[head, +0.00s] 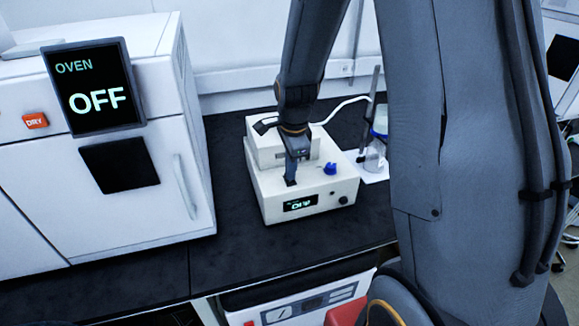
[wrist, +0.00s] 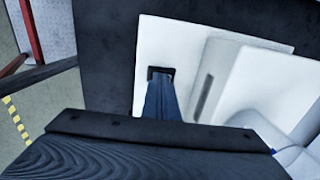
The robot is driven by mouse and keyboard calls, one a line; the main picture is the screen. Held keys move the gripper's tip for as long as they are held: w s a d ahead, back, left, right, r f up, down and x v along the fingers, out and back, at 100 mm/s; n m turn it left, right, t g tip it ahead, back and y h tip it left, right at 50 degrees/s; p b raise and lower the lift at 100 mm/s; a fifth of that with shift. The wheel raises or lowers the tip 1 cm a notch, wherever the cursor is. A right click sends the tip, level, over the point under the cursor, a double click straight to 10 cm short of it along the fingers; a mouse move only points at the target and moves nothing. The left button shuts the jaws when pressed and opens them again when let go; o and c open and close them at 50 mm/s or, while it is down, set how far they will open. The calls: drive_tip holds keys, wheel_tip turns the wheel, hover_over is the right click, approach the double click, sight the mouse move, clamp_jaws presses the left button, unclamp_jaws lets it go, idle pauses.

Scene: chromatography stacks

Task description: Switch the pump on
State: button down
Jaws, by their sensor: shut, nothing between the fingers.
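The pump (head: 345,190) is a white box on the dark bench, with a raised back part. Its sloping front has a small lit display (head: 300,203), too blurred to read surely, a blue knob (head: 330,169) and a dark round knob (head: 343,200). My gripper (head: 291,182) points down at the pump's top face, left of the blue knob. In the wrist view its shut fingers (wrist: 160,80) reach a small black square switch (wrist: 152,71) on the white pump top (wrist: 148,40). The fingertips cover most of the switch, so its position is hidden.
A white oven (head: 100,215) with a screen (head: 92,87) reading OFF stands to the left. A glass vessel on a stand (head: 373,155) is right of the pump, with a white tube between them. The bench front (head: 240,250) is clear.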

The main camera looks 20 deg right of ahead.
sight(291, 182)
drive_tip(key=shift+r, duration=0.1)
drive_tip(key=r+p, duration=0.2)
drive_tip(key=s+r+p, duration=0.1)
drive_tip(key=r+p, duration=0.1)
drive_tip(key=shift+r, duration=0.25)
wheel_tip(291, 182, up, 9)
drive_tip(key=s+b, duration=0.1)
drive_tip(key=b, duration=0.2)
drive_tip(key=shift+s, duration=0.35)
drive_tip(key=s+a+f+n, duration=0.1)
drive_tip(key=s+f+n, duration=0.2)
drive_tip(key=s+n, duration=0.4)
drive_tip(key=s+a+f+n+b, duration=0.1)
drive_tip(key=s+f+n, duration=0.3)
drive_tip(key=n, duration=0.7)
drive_tip(key=s, duration=0.2)
drive_tip(key=shift+s+a+f, duration=0.15)
drive_tip(key=shift+s+f, duration=0.15)
drive_tip(key=shift+s, duration=0.05)
